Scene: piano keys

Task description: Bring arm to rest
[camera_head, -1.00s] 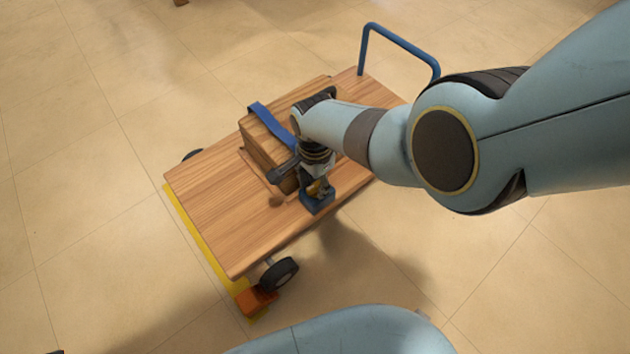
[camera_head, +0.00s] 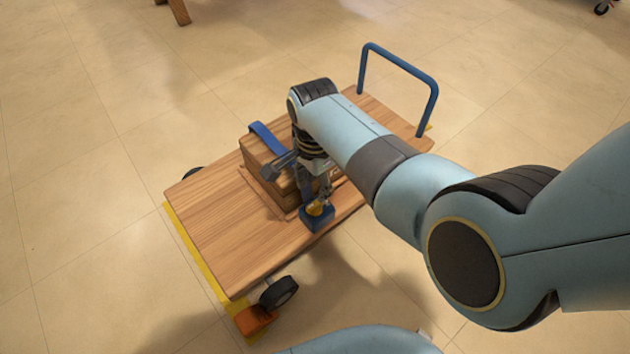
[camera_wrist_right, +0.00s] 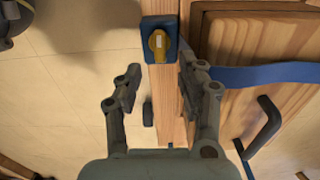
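My right arm reaches in from the right in the head view. Its gripper (camera_head: 316,190) is over the cart's near side, beside the wooden box (camera_head: 262,165) and close to a small blue block with a yellow knob (camera_head: 318,217). In the right wrist view the two fingers of this gripper (camera_wrist_right: 160,85) stand apart with nothing between them. The blue block with the yellow knob also shows ahead of the fingertips (camera_wrist_right: 158,42). I cannot tell from the head view whether a finger touches the block. My left gripper is not in view.
The wooden cart (camera_head: 215,225) has a blue handle (camera_head: 402,66), a blue strap (camera_head: 266,138) over the box and dark wheels (camera_head: 279,292). An orange block (camera_head: 256,320) lies on the floor by the near wheel. The tiled floor at left (camera_head: 80,220) is clear.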

